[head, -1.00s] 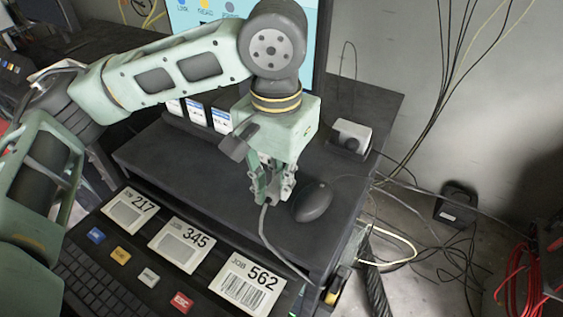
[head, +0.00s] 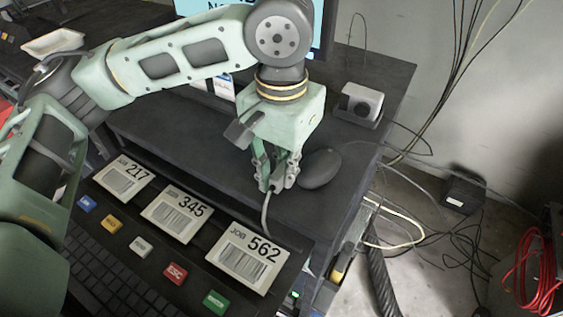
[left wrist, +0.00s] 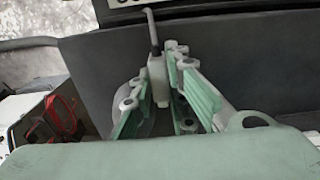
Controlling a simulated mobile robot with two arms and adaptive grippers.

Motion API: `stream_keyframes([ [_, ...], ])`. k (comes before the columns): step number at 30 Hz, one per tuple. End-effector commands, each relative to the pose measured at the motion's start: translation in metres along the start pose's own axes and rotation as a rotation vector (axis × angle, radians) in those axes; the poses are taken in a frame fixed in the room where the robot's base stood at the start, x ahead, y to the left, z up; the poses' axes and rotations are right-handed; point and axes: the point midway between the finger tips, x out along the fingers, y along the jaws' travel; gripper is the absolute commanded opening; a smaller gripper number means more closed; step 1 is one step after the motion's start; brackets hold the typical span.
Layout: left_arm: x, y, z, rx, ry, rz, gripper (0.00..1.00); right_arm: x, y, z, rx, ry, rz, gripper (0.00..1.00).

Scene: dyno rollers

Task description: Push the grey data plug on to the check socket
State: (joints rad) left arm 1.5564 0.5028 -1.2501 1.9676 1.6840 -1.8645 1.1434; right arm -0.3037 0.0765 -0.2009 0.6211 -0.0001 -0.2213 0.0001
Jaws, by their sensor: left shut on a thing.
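My left gripper (head: 275,184) points down over the dark desk, beside the black mouse. It is shut on the grey data plug. In the left wrist view the plug (left wrist: 157,76) is a small pale grey block between the fingertips, with its cable running up from it. In the head view the fingers mostly hide the plug, and its grey cable (head: 265,215) hangs down towards the desk's front edge. I cannot make out the check socket for certain. My right gripper is not in view.
The mouse (head: 320,169) sits close right of the gripper. A pale box with a dark round face (head: 361,102) stands at the back right. Job cards, such as card 562 (head: 248,257), and coloured keys line the front. Loose cables (head: 455,225) lie on the floor at right.

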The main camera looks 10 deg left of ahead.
Motion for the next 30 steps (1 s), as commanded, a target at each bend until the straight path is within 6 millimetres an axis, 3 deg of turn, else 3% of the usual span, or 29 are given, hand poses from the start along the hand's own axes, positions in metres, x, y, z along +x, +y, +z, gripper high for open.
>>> stream_keyframes([
  [8, 0.002, 0.000, 0.000, 0.000, 0.001, 0.000, 0.00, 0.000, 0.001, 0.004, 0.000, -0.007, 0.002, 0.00],
  [9, 0.002, 0.000, 0.000, 0.000, 0.001, 0.000, 0.16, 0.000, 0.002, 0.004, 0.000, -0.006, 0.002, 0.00],
  [16, 0.002, 0.000, 0.000, 0.000, 0.001, 0.000, 0.36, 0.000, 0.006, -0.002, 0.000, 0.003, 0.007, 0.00],
  [26, 0.000, 0.000, 0.000, 0.000, 0.001, 0.000, 0.36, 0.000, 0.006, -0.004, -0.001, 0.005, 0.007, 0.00],
  [30, -0.013, 0.000, -0.001, -0.001, 0.004, 0.000, 0.36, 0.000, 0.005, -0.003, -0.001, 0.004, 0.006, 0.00],
])
